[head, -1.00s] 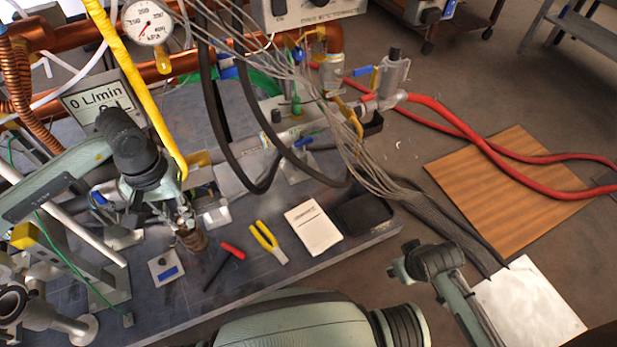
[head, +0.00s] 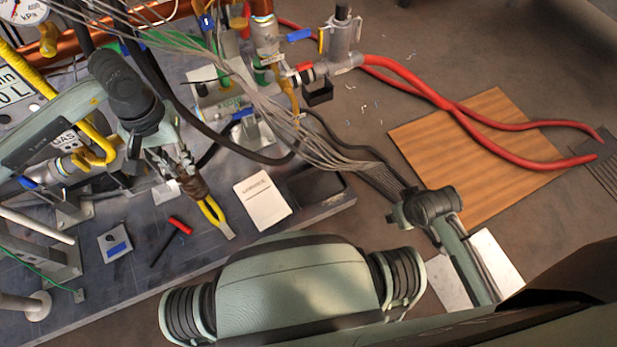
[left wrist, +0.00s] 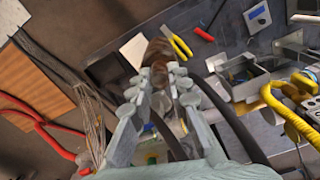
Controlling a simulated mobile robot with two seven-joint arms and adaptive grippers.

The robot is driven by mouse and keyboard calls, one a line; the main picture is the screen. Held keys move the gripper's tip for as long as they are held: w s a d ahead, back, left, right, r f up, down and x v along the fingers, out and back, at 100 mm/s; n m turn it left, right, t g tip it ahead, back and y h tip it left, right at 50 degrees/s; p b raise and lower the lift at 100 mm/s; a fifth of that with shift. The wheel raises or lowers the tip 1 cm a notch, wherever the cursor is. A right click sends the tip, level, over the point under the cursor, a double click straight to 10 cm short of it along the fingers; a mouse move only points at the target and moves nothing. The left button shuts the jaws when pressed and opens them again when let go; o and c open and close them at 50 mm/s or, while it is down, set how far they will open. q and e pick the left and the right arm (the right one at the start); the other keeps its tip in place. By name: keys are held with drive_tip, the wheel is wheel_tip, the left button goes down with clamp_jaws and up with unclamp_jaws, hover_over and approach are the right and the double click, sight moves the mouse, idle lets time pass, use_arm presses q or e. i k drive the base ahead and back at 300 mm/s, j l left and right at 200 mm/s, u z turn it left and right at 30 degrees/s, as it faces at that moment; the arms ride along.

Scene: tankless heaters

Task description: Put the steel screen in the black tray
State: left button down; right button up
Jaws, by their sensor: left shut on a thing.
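My left gripper (head: 187,172) is shut on a brown, rusty-looking cylindrical piece (head: 195,188), which I take to be the steel screen. In the left wrist view, the piece (left wrist: 158,52) sticks out beyond the two fingertips (left wrist: 160,80). It is above the bench, over the yellow pliers. The black tray (head: 335,197) lies at the bench's right front corner, right of the held piece and apart from it; it looks empty. A right-side arm part (head: 430,206) shows beyond the bench, but its finger state is unclear.
A white booklet (head: 262,201) lies between the held piece and the tray. Yellow pliers (head: 215,217) and a red-handled tool (head: 179,225) lie on the bench. Grey cables (head: 320,152) and a black hose (head: 225,143) hang behind the booklet and tray.

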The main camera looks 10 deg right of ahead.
sight(316, 186)
drive_tip(key=i+l, duration=0.1)
drive_tip(key=l, duration=0.35)
drive_tip(key=i+l, duration=0.1)
drive_tip(key=l, duration=0.35)
drive_tip(key=i+l, duration=0.1)
drive_tip(key=l, duration=0.35)
